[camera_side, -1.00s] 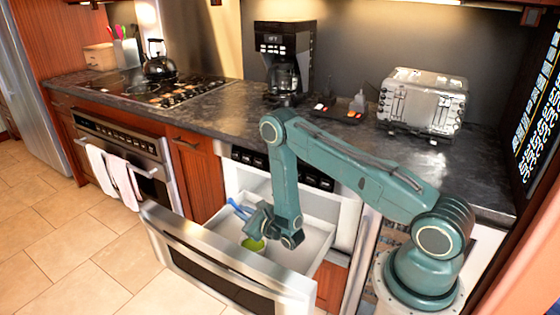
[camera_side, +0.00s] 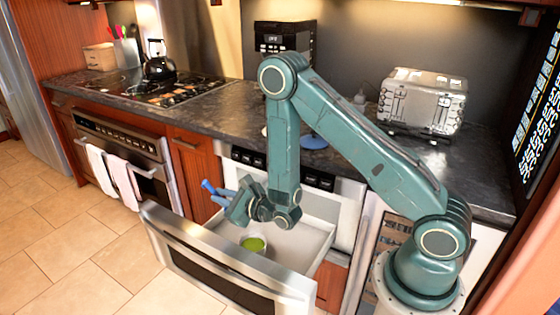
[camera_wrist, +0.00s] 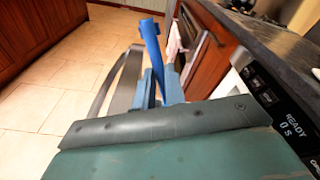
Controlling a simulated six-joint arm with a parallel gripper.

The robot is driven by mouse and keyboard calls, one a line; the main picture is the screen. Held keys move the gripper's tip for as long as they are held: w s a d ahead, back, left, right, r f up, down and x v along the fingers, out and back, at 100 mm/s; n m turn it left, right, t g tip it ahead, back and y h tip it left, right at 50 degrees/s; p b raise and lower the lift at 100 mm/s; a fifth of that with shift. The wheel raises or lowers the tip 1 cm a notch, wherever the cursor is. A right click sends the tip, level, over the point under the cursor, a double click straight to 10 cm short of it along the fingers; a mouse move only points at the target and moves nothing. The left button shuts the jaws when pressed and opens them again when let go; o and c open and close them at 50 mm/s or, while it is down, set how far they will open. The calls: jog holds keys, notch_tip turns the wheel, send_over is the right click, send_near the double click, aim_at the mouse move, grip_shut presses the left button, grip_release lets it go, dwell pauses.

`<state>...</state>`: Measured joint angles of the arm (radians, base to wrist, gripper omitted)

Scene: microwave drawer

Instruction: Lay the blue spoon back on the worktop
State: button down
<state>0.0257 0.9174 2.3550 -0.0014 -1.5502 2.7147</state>
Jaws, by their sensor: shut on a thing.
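The blue spoon (camera_side: 208,187) is in my gripper (camera_side: 226,198), which is shut on it. The spoon sticks out to the left of the fingers, held above the open microwave drawer (camera_side: 300,240). In the wrist view the spoon (camera_wrist: 150,45) rises tilted from between the fingertips (camera_wrist: 160,88); its lower part is hidden by them. The dark stone worktop (camera_side: 215,118) lies behind and higher up in the side view. It also shows at the right of the wrist view (camera_wrist: 262,48).
A bowl with green contents (camera_side: 253,244) sits in the drawer below my gripper. On the worktop are a blue disc (camera_side: 313,142), a toaster (camera_side: 423,100), a coffee maker (camera_side: 270,42) partly behind my arm, and a hob with a kettle (camera_side: 159,62). The worktop left of my arm is bare.

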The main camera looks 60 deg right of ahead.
jog(key=shift+s+a+r+y, duration=0.15)
jog(key=shift+s+a+r, duration=0.05)
jog(key=shift+a+r, duration=0.2)
jog(key=shift+s+a+r+y, duration=0.15)
jog(key=shift+a+r, duration=0.1)
jog(key=shift+r, duration=0.2)
jog(key=shift+r, duration=0.1)
